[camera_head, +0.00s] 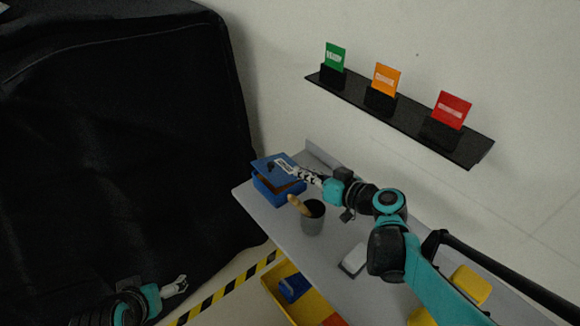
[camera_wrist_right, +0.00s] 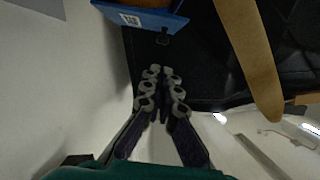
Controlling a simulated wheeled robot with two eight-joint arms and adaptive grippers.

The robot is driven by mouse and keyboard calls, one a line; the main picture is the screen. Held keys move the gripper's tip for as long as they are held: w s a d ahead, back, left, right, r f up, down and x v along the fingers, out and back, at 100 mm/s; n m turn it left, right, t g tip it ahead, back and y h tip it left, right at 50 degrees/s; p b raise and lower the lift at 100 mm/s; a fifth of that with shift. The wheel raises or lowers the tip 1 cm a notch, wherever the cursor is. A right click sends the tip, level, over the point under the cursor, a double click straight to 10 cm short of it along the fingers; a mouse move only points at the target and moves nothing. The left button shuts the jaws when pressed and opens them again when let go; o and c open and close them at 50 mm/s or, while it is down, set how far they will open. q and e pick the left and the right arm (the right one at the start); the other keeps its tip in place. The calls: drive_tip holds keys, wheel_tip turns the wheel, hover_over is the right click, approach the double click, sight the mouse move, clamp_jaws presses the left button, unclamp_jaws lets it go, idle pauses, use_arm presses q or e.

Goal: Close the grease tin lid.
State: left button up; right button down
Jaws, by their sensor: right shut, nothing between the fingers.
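The grease tin (camera_head: 277,194) is a blue box near the far left end of the grey table. Its blue lid (camera_head: 266,171) sits tilted above it, with a dark gap along the near side, so it is partly open. My right gripper (camera_head: 287,168) is shut and empty, at the lid in the head view; I cannot tell if it touches. In the right wrist view, the shut fingertips (camera_wrist_right: 162,72) lie just below a blue edge with a white label (camera_wrist_right: 130,19). My left gripper (camera_head: 182,283) is low at the left, away from the tin; its jaw gap is unclear.
A grey cup (camera_head: 312,222) with a wooden-handled tool (camera_head: 297,204) stands close to the tin. A white-and-black block (camera_head: 355,259) lies on the grey table (camera_head: 330,270). A black shelf (camera_head: 400,115) with coloured cards hangs above. A black covered cart (camera_head: 120,150) fills the left.

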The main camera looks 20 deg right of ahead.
wheel_tip(320, 180, up, 4)
drive_tip(key=w+n+g+p, duration=0.1)
drive_tip(key=w+g+p, duration=0.3)
drive_tip(key=p, duration=0.8)
drive_tip(key=b, duration=0.2)
hover_over(279, 174)
drive_tip(key=s, duration=0.1)
drive_tip(key=shift+g+h, duration=0.3)
drive_tip(key=shift+g, duration=0.1)
drive_tip(key=f, duration=0.5)
drive_tip(key=shift+d+f, duration=0.15)
drive_tip(key=shift+d, duration=0.05)
drive_tip(key=shift+w+a+f, duration=0.3)
drive_tip(key=shift+w+f, duration=0.1)
drive_tip(key=shift+w, duration=0.05)
